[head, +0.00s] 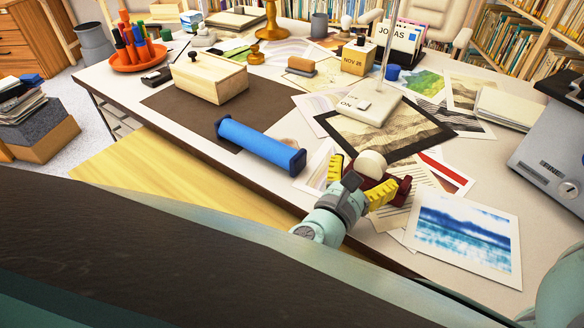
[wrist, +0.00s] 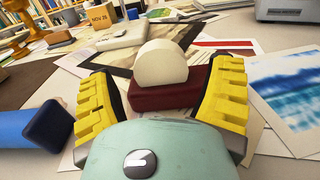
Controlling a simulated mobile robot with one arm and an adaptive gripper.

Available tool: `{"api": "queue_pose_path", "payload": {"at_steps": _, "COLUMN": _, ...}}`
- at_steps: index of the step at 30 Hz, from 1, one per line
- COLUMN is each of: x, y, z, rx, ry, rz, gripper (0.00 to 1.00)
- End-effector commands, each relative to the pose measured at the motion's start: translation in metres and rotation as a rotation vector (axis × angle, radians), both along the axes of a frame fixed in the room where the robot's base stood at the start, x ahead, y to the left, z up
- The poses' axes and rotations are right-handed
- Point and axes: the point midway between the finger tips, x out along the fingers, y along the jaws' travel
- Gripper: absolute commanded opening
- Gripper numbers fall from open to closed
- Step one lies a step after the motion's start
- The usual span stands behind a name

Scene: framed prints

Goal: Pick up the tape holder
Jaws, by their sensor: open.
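The tape holder (head: 371,164) has a dark red base with a cream, round-topped roll on it. It sits on papers near the front edge of the desk; in the wrist view it is centred (wrist: 162,64). My gripper (head: 359,181) is open, with its yellow fingers on either side of the holder. In the wrist view, the gripper (wrist: 163,88) has the base between its fingers, near the tips. Whether either finger touches the base cannot be told. In the head view, my gripper partly hides the base.
A blue roller-like object (head: 258,145) lies just left of my gripper. A seascape print (head: 463,238) lies to the right, and a framed landscape print (head: 385,133) lies behind under a lamp base (head: 370,106). A grey machine (head: 553,140) stands at far right.

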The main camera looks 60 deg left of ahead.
Motion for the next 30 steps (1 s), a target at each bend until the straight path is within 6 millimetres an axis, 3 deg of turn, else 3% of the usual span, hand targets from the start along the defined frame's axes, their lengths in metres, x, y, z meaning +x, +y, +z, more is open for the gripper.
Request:
{"api": "queue_pose_path", "payload": {"at_steps": 7, "x": 0.03, "y": 0.011, "z": -0.001, "rx": -0.003, "ry": -0.001, "rz": -0.005, "gripper": 0.8}}
{"api": "queue_pose_path", "payload": {"at_steps": 18, "x": 0.035, "y": 0.013, "z": -0.001, "rx": -0.002, "ry": -0.001, "rz": -0.004, "gripper": 0.8}}
{"api": "queue_pose_path", "payload": {"at_steps": 30, "x": 0.035, "y": 0.013, "z": -0.001, "rx": -0.002, "ry": -0.001, "rz": -0.003, "gripper": 0.39}}
